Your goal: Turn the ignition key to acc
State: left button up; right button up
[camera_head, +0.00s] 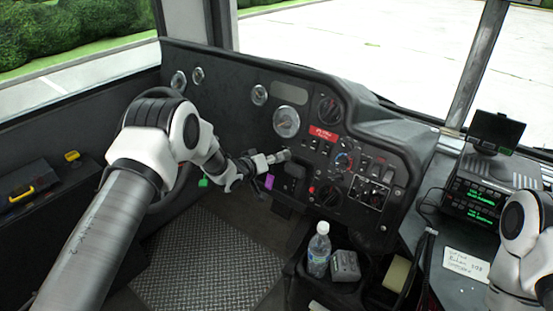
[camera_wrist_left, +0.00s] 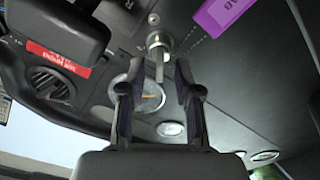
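The ignition key (camera_wrist_left: 159,68) is a thin metal piece standing out from a round silver lock (camera_wrist_left: 158,42) in the dark dashboard panel, in the left wrist view. My left gripper (camera_wrist_left: 158,72) is open around the key, with one finger on each side and a visible gap to both fingers. In the head view my left gripper (camera_head: 268,160) reaches the dash beside the steering column, and a silver end shows at its tips. Which position the key points to cannot be read. My right arm shows at the right edge of the head view, but its gripper is not visible.
A purple tag (camera_wrist_left: 226,12) hangs beside the lock; a black box-like part (camera_wrist_left: 65,25) is on the other side. The steering wheel (camera_head: 170,195) is partly behind my left arm. A water bottle (camera_head: 319,250) stands in the console below the switch panel (camera_head: 350,165).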

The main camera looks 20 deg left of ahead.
pick_arm(q)
jog(key=shift+x, duration=0.8)
jog(key=shift+w+f, duration=0.15)
jog(key=shift+w, duration=0.2)
jog(key=shift+s+d, duration=0.1)
grip_shut()
